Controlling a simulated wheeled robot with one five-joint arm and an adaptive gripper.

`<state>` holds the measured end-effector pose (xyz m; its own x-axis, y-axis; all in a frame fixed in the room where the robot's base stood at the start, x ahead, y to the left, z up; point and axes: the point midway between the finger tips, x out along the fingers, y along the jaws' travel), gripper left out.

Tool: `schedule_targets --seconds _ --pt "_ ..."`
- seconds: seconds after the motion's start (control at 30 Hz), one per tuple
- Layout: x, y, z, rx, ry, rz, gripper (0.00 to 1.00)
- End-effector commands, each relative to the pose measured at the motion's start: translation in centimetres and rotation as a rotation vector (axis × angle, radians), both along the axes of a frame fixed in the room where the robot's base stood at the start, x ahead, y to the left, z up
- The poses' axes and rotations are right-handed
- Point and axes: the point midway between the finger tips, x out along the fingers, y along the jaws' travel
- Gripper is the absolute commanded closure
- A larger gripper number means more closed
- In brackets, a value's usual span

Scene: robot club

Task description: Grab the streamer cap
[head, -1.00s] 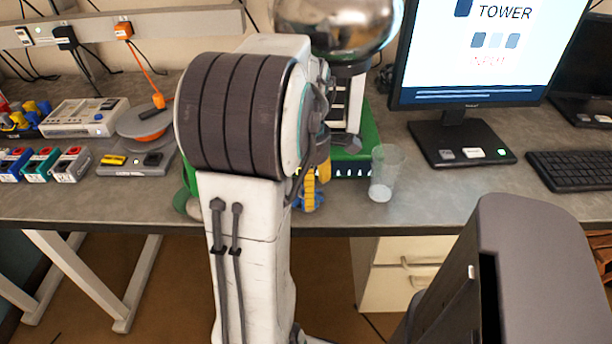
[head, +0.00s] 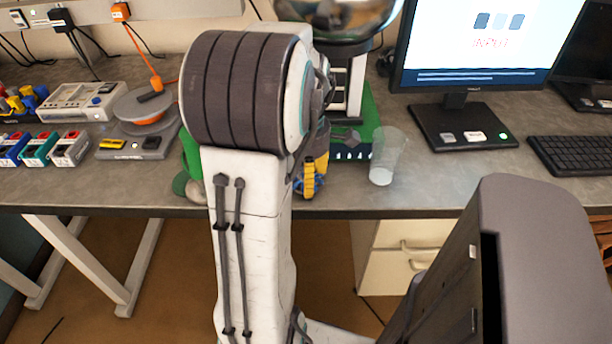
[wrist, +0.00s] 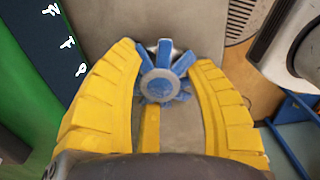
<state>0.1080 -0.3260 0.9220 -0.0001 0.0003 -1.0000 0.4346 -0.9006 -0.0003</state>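A blue piece with spokes round a pale hub, which I take to be the streamer cap (wrist: 163,88), shows between my fingertips in the wrist view. My gripper (wrist: 168,62) has yellow ribbed fingers that stand apart, one on each side of the blue piece. A narrow gap seems to show on the right; contact on the left is unclear. A yellow strip shows below the hub. In the head view my gripper (head: 311,178) is at the table's front edge, mostly hidden behind my arm.
A clear cup (head: 386,158) stands close right of my gripper on the grey table (head: 450,185). A green mat or base (head: 370,115) is behind.

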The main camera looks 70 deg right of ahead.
Motion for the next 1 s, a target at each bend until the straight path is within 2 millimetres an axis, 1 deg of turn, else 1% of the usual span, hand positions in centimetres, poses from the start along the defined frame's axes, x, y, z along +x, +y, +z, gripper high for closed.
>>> schedule_targets --seconds 0.03,0.07,0.4,0.5,1.0 --pt "0.00 0.00 0.01 0.000 0.000 0.000 0.59" --pt "0.00 0.00 0.01 0.000 0.000 0.000 0.62" --pt "-0.01 0.05 -0.11 0.003 0.000 0.000 0.92" --pt "-0.02 0.08 -0.15 0.004 0.001 0.000 1.00" --pt "0.32 0.24 -0.31 0.011 0.002 0.001 1.00"
